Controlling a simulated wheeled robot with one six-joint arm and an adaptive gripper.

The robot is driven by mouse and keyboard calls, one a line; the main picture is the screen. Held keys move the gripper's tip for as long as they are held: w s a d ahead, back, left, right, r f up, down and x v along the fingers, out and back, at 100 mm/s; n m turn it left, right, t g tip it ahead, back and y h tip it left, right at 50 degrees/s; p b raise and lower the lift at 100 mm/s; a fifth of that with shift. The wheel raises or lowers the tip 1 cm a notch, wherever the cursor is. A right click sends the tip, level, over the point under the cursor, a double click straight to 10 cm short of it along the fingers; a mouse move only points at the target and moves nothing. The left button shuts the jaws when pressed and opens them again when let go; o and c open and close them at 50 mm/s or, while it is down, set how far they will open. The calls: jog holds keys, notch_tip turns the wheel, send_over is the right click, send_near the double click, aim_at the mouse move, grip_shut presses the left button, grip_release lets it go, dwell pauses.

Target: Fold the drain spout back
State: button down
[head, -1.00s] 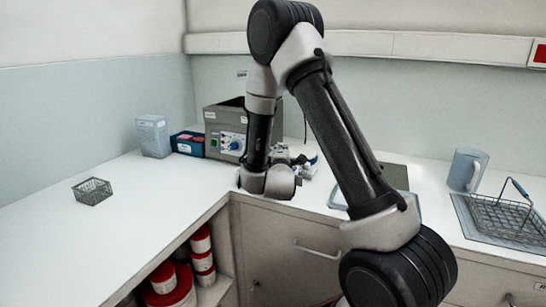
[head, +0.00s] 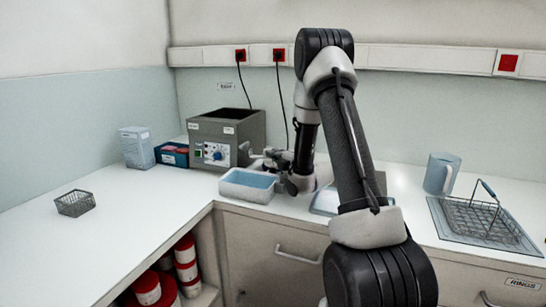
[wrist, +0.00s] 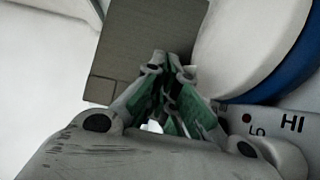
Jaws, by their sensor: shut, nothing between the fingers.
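The grey bath box (head: 226,132) stands in the back corner of the counter, its dial on the front. A small light-grey part, which looks like the drain spout (head: 244,150), sticks out at its right side; its exact pose is too small to tell. My gripper (head: 262,157) is just right of it, pointing left; I cannot tell if they touch. In the wrist view my gripper (wrist: 172,66) is shut with nothing between its green-padded fingers. A grey rectangular surface (wrist: 145,40) lies beyond the tips. I cannot pick out the spout there.
A blue-filled white tray (head: 247,186) sits below my gripper. A blue box (head: 174,154) and clear container (head: 137,147) stand left. A white-and-blue disc (wrist: 245,45) is close in the wrist view.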

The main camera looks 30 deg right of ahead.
jog(key=shift+w+d+n+g+y, duration=0.4)
jog(key=shift+w+n+y, duration=0.25)
jog(key=shift+y, duration=0.45)
jog(key=shift+w+d+n+g+y, duration=0.25)
jog(key=shift+w+d+n+y, duration=0.15)
jog(key=shift+n+y, duration=0.55)
jog(key=shift+w+d+n+g+y, duration=0.35)
jog(key=shift+w+n+y, duration=0.25)
jog(key=shift+y, duration=0.65)
jog(key=shift+w+d+n+g+y, duration=0.2)
jog(key=shift+w+n+g+y, duration=0.7)
jog(key=shift+y, duration=0.25)
jog(key=shift+w+d+n+g+y, duration=0.15)
jog(key=shift+w+n+g+y, duration=0.65)
jog(key=shift+n+g+y, duration=0.3)
jog(key=v, duration=1.2)
jog(key=shift+f, duration=0.15)
